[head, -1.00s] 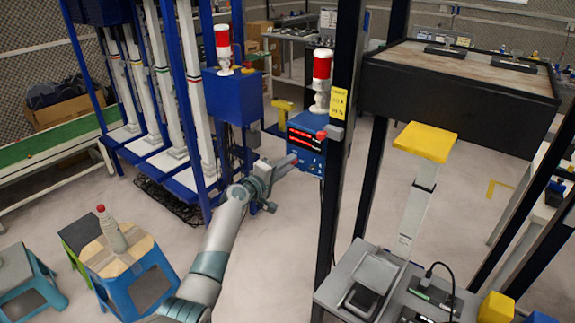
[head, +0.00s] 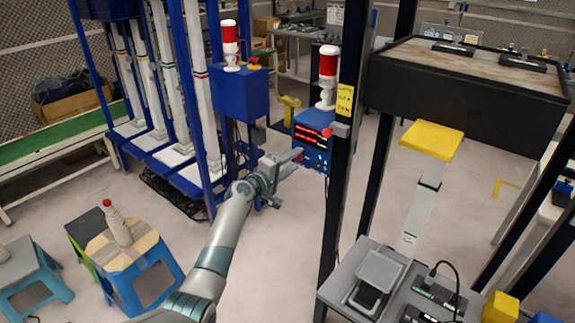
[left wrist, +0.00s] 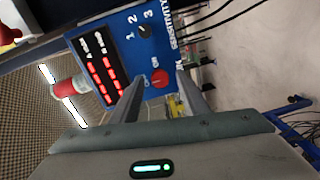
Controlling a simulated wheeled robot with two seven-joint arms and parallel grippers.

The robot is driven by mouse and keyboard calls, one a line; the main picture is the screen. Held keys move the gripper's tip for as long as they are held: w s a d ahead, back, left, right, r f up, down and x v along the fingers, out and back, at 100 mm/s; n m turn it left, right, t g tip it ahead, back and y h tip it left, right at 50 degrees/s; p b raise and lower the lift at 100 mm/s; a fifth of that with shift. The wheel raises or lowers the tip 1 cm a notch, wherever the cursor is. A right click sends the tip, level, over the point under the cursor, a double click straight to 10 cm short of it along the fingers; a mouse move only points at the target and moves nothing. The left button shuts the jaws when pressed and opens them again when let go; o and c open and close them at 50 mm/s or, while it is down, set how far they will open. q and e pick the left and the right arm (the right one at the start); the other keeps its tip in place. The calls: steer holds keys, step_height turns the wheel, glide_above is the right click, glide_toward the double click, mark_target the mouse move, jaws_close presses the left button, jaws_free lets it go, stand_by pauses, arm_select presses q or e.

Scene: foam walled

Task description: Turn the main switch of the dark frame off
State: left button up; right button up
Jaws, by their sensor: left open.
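The main switch is a red round knob (left wrist: 160,78) on the face of a blue control box (head: 311,143), which is fixed to the dark frame (head: 342,150). An ON label stands beside the knob; which way the knob points is too small to tell. The box face with lit red displays also shows in the left wrist view (left wrist: 105,70). My left gripper (head: 299,160) is open at the box's lower left. In the left wrist view its fingers (left wrist: 160,88) lie on either side of the knob; I cannot tell whether they touch it. My right gripper is out of view.
A black knob (left wrist: 144,31) with numbers sits on the same face. A red and white lamp (head: 327,78) stands above the box. A blue frame with its own box (head: 240,95) is at left. Stools (head: 135,265) stand at lower left, with open floor before the arm.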

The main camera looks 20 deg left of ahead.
arm_select(q)
steer(key=shift+s, duration=0.1)
steer(key=shift+v, duration=0.8)
steer(key=b+v, duration=0.2)
steer(key=v, duration=1.3)
steer(key=shift+s+a, duration=0.15)
steer(key=shift+s, duration=0.15)
